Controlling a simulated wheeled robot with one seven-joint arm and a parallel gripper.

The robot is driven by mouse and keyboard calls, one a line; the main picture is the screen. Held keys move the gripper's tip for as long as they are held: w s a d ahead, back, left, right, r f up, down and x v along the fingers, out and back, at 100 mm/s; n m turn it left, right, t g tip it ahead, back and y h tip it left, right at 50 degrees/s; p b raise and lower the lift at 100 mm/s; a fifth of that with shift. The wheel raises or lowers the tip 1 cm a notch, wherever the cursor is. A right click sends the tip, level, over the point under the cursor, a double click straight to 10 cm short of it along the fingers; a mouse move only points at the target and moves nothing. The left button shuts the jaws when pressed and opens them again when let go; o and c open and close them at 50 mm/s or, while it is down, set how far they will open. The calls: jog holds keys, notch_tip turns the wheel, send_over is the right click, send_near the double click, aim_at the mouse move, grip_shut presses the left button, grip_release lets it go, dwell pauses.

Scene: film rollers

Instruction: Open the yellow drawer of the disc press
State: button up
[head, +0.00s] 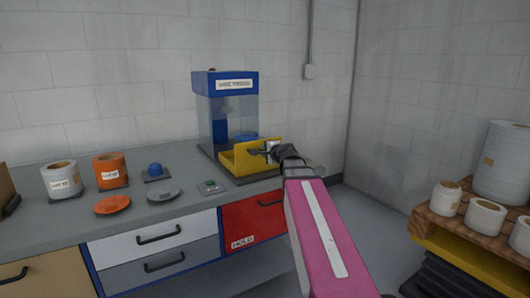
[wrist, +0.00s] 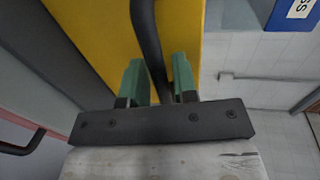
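The disc press (head: 226,115) is a blue-topped machine with a clear guard, standing at the back right of the bench. Its yellow drawer (head: 240,160) stands out from the front of the press, with a blue shape (head: 243,138) showing behind its front panel. My gripper (head: 268,150) is at the right part of the drawer front. In the wrist view, the dark bar handle (wrist: 150,40) of the yellow drawer runs between the two green fingertips (wrist: 160,80).
White (head: 61,182) and orange (head: 110,172) rolls stand behind. A pallet (head: 470,225) with white rolls is at right.

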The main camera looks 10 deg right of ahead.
jog(key=shift+o, duration=0.5)
jog(key=v, duration=1)
jog(key=shift+s, duration=0.35)
jog(key=shift+d, duration=0.1)
jog(key=s+a+f+n+g, duration=0.2)
jog(key=a+f+n+g, duration=0.2)
jog(key=f, duration=0.7)
jog(key=s+a+f+n+g, duration=0.3)
jog(key=f+n+g, duration=0.1)
jog(key=f, duration=0.8)
jog(key=s+f+n+g+h, duration=0.4)
jog(key=s+f+n+g, duration=0.2)
jog(key=s+f, duration=0.5)
jog(key=shift+a+f+g+h, duration=0.35)
jog(key=shift+f+g+h, duration=0.05)
jog(key=shift+f, duration=1.7)
jog(key=shift+w, duration=0.1)
